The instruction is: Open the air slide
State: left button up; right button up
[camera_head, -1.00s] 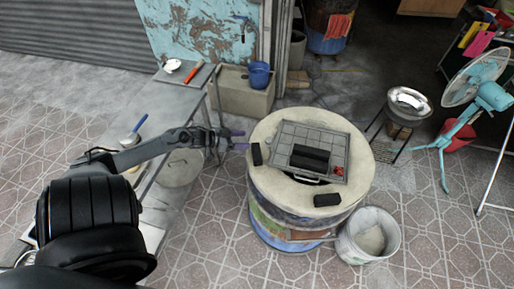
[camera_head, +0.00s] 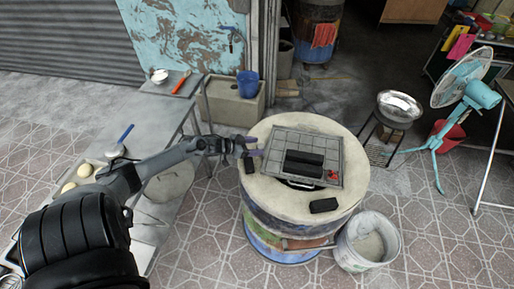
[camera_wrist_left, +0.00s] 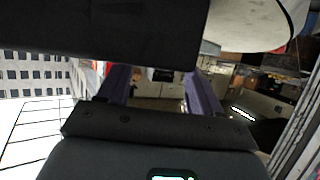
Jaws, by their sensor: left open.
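The barrel oven (camera_head: 262,222) stands in the middle of the head view, with a pale round top. A brownish flat piece (camera_head: 308,243) sticks out low on its front side. It may be the air slide, but it is too small to tell its state. My left gripper (camera_head: 253,146) is at the left rim of the oven top in the picture, well above the brownish piece. Its purple fingers are apart and empty; they also show in the left wrist view (camera_wrist_left: 160,92). My right gripper is not in view.
A grid-like tray (camera_head: 282,143) with black blocks lies on the oven top. Another black block (camera_head: 323,206) lies near its front rim. A whitish bucket (camera_head: 391,238) stands close at the oven's lower right. A grey table (camera_head: 160,112) stands left. The tiled floor in front is clear.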

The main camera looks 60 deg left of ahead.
pick_arm(q)
jog(key=shift+w+d+f, duration=0.15)
jog(key=shift+w+f, duration=0.1)
jog(key=shift+w, duration=0.3)
